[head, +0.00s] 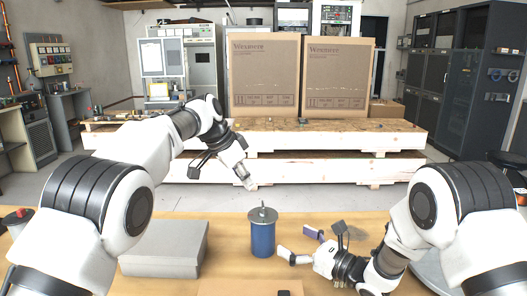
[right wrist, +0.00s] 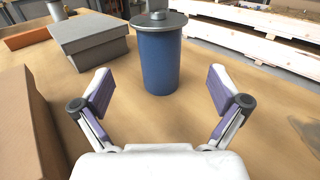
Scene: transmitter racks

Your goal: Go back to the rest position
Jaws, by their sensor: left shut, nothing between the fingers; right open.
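My left gripper (head: 248,181) is shut and empty. In the head view it hangs in the air above and behind the blue canister, apart from it. My right gripper (head: 297,246) is low over the table, just right of the canister. In the right wrist view its two fingers (right wrist: 160,92) are spread wide with nothing between them. The blue canister (head: 263,238) stands upright on the wooden table (head: 364,222), with a grey metal lid and a knob on top. It also shows in the right wrist view (right wrist: 160,60), beyond the open fingers and not gripped.
A grey lidded box (head: 165,249) sits left of the canister. A cardboard piece (head: 235,287) lies at the table's front. Behind the table, a wooden pallet (head: 300,172) carries two tall cardboard boxes (head: 264,75). Dark racks (head: 465,70) stand at right.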

